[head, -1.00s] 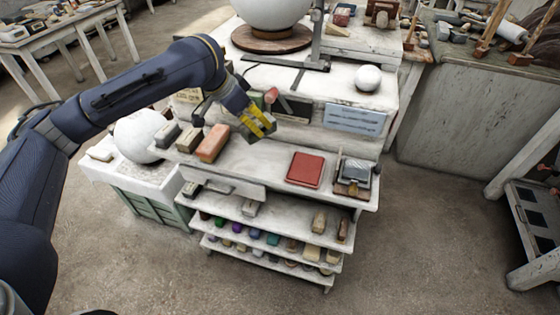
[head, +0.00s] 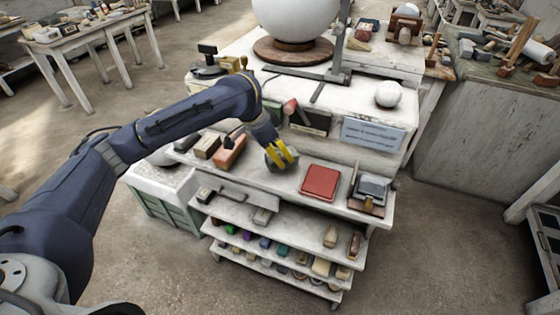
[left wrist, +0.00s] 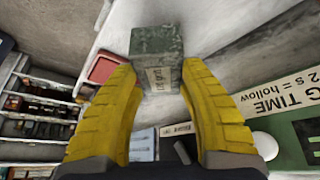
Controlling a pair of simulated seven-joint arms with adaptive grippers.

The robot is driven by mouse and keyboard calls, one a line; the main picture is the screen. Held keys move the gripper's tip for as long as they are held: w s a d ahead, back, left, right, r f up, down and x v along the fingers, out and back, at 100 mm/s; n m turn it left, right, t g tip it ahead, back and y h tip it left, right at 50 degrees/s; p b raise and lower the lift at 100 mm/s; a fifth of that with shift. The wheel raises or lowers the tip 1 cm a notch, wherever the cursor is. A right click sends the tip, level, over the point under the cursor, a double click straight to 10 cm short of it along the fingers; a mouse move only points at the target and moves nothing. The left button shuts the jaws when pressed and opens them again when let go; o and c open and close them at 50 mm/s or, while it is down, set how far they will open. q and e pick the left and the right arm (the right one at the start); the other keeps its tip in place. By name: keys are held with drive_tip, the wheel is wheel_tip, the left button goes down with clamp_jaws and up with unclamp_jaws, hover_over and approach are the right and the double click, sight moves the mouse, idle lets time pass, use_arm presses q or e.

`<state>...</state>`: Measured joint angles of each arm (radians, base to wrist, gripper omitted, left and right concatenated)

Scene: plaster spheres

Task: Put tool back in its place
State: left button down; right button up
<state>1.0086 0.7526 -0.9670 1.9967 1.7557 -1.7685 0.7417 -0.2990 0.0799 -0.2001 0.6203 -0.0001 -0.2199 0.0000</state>
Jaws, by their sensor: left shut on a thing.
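My left gripper (head: 284,155), with yellow ridged fingers, is shut on a grey-green block (left wrist: 157,42) that bears a small pale label. In the left wrist view the block sits between the fingertips of the gripper (left wrist: 158,75). In the head view the block (head: 273,160) is partly hidden by the fingers. It is low over the upper white shelf (head: 290,182), between an orange-brown block (head: 230,151) and a red square pad (head: 321,182). I cannot tell whether it touches the shelf. My right gripper is not in view.
Dark blocks (head: 207,146) stand left of the orange-brown one. A framed grey pad (head: 371,190) lies at the shelf's right end. A raised ledge with a blue-grey sign (head: 373,134) and a small white ball (head: 389,94) rises behind. Lower shelves hold several small items.

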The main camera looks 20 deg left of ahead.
use_arm(q)
drive_tip(key=shift+f, duration=1.65)
drive_tip(key=shift+f, duration=0.1)
drive_tip(key=c, duration=0.8)
unclamp_jaws()
drive_tip(key=shift+o, duration=0.2)
drive_tip(key=shift+s+a+r, duration=0.1)
drive_tip(key=shift+a+r, duration=0.1)
drive_tip(key=shift+r, duration=0.3)
drive_tip(key=v, duration=1.1)
